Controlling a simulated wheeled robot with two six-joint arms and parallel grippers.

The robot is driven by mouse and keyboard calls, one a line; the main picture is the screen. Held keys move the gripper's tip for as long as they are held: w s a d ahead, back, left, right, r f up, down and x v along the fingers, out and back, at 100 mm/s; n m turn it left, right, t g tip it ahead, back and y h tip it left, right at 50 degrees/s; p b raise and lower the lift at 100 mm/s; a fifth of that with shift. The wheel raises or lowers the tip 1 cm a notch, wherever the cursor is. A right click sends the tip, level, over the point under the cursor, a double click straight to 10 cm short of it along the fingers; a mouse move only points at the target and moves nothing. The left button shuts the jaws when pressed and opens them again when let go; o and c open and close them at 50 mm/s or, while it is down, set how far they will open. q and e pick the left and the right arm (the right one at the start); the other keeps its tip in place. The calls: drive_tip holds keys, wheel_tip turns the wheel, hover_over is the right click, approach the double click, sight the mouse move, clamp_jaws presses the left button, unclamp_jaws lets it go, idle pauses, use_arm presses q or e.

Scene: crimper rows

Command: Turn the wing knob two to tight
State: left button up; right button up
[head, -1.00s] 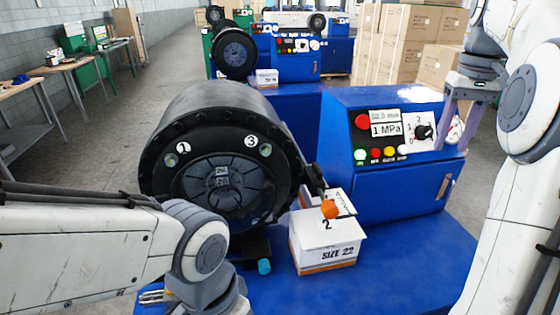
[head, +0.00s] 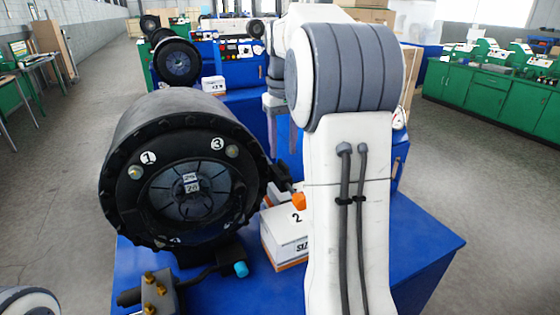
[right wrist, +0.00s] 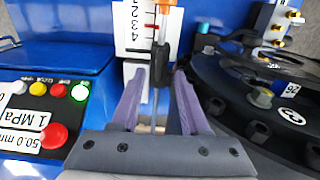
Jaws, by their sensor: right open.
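The black round crimper head (head: 180,175) faces me, with round labels 1 (head: 148,158) and 3 (head: 216,143) beside small bolt-like knobs. Further marks low on its face are too small to read, so I cannot tell which knob is number two there. A lever with an orange tip (head: 298,202) stands beside the head near a printed 2. My right gripper (head: 283,138) is open beyond the head's right side, partly behind my arm. In the right wrist view its open fingers (right wrist: 158,92) lie either side of the lever's rod; contact is unclear. My left gripper is out of view.
A SIZE box (head: 284,240) stands on the blue base (head: 420,235) right of the head. A block with brass fittings (head: 155,290) is in front. The control panel with its red button (right wrist: 53,136) is mostly hidden by my right arm in the head view.

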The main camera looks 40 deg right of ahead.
sight(283, 163)
drive_tip(key=shift+f, duration=2)
clamp_jaws()
